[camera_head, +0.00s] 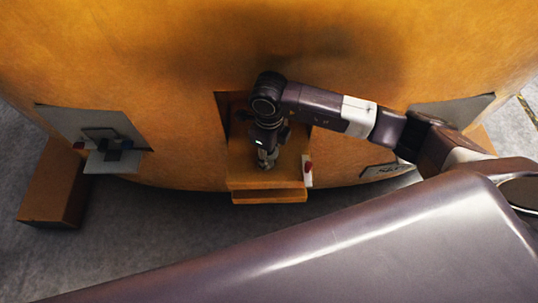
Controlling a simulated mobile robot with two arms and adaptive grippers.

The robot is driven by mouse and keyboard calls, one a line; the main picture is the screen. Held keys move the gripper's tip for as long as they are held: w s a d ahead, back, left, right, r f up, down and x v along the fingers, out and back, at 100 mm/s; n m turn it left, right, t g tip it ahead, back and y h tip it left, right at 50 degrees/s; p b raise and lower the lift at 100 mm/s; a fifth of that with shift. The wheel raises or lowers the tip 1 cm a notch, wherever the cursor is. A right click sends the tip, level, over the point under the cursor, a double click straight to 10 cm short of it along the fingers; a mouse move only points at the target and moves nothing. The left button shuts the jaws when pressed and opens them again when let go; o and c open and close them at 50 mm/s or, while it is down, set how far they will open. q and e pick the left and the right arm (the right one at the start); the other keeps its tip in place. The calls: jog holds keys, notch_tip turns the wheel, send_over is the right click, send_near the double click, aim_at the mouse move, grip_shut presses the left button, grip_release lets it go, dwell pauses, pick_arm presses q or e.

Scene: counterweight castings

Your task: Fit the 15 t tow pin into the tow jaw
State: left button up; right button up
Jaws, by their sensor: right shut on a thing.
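The orange tow jaw (242,176) juts out of a dark recess low in the middle of the large orange casting. My right gripper (265,147) points down over the jaw and is shut on a short grey metal piece, which looks like the tow pin (266,162). The gripper and wrist hide most of the pin. The pin's lower end is at the top of the jaw; I cannot tell how deep it sits in it. My left gripper is not in view.
The orange casting (150,60) fills the back. A white strip with a red top (308,172) is at the jaw's right side. Grey floor (130,230) is clear in front.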

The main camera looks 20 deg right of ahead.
jog(key=shift+f, duration=0.2)
jog(key=o, duration=1.4)
jog(key=shift+o, duration=0.3)
jog(key=shift+s+f, duration=0.1)
jog(key=shift+f, duration=0.05)
notch_tip(320, 180, up, 20)
jog(key=p, duration=1.9)
jog(key=s+d+f+n+b, duration=0.2)
jog(key=s+n+b, duration=0.3)
jog(key=n, duration=0.9)
jog(key=shift+s+d, duration=0.25)
jog(key=shift+d, duration=0.4)
jog(key=shift+r, duration=0.1)
